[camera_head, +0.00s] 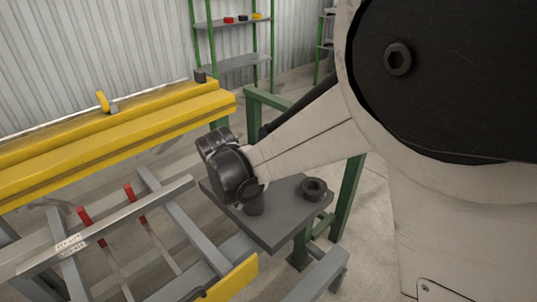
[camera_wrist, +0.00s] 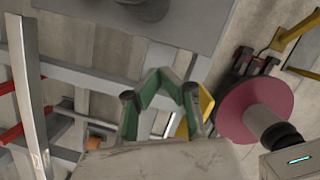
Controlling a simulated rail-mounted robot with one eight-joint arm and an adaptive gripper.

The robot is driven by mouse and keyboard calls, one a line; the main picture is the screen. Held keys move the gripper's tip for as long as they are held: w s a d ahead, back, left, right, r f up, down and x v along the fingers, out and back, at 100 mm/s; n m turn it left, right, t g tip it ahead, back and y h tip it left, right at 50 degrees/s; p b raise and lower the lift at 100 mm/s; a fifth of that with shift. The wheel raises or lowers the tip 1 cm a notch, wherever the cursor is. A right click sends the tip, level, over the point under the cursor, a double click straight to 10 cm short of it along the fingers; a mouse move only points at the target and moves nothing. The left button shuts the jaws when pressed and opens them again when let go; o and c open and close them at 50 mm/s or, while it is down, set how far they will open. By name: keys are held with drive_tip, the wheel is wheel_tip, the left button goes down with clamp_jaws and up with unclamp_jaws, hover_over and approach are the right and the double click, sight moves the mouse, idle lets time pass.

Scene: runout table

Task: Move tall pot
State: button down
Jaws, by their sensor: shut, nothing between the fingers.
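A dark, short cylinder (camera_head: 255,206) stands on the grey plate (camera_head: 282,228) in the head view, close below my black wrist, which partly covers it. A second dark round piece with a hole in its top (camera_head: 314,187) sits at the plate's right corner. I cannot tell which is the tall pot. In the wrist view a dark round piece (camera_wrist: 150,9) is cut off by the top edge, on the grey plate (camera_wrist: 190,22). My gripper (camera_wrist: 164,76) is shut and empty, apart from that piece. Its fingers are hidden in the head view.
A yellow beam (camera_head: 120,125) and grey rails with red pieces (camera_head: 136,192) lie left of the plate. Green legs (camera_head: 346,200) stand at its right. A green shelf (camera_head: 232,62) is at the back. The wrist view shows a maroon disc (camera_wrist: 255,108) at right.

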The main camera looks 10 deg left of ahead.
sight(255, 208)
drive_tip(key=w+f+b, duration=0.1)
drive_tip(key=f, duration=0.2)
drive_tip(key=w+f+b, duration=0.1)
drive_tip(key=w+f, duration=0.1)
drive_tip(key=f, duration=0.1)
drive_tip(key=w+d+f+b, duration=0.1)
drive_tip(key=w+f+b, duration=0.1)
drive_tip(key=f, duration=0.1)
drive_tip(key=shift+w+f, duration=0.1)
drive_tip(key=shift+f, duration=0.3)
drive_tip(key=shift+w+d+r, duration=0.1)
drive_tip(key=shift+w, duration=0.45)
